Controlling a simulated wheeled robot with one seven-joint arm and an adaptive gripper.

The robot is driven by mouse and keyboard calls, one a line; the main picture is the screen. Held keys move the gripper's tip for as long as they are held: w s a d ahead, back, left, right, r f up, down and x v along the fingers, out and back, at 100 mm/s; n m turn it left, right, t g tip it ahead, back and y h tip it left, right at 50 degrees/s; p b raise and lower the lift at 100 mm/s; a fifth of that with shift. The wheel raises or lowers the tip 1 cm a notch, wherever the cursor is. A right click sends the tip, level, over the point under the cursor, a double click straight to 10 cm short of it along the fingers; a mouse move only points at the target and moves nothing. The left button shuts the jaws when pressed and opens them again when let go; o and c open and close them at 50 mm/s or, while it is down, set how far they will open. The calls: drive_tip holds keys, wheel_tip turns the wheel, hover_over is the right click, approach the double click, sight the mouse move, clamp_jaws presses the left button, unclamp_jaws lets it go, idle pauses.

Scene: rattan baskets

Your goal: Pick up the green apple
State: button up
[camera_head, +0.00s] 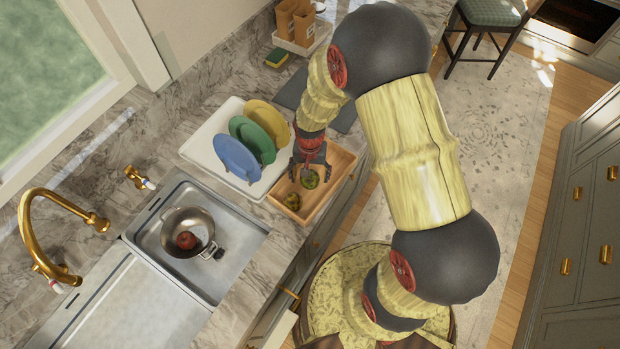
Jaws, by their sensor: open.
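Two small green round fruits lie in a shallow wooden tray (338,164) on the counter. One green fruit (309,179) is just below and right of my gripper's fingers. The other green fruit (292,201) lies nearer the tray's front left corner. I cannot tell for sure which of them is the green apple. My gripper (308,177) points down over the tray with its fingers apart, close to the first fruit. Whether the fingers touch it cannot be told. My arm hides some of the area behind the tray.
A white rack (205,150) with blue, green and yellow plates stands left of the tray. A sink (240,243) holds a metal pot (172,223) with a red fruit (186,240).

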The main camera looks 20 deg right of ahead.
wheel_tip(320, 180, down, 2)
drive_tip(key=c, duration=0.3)
drive_tip(key=c, duration=1)
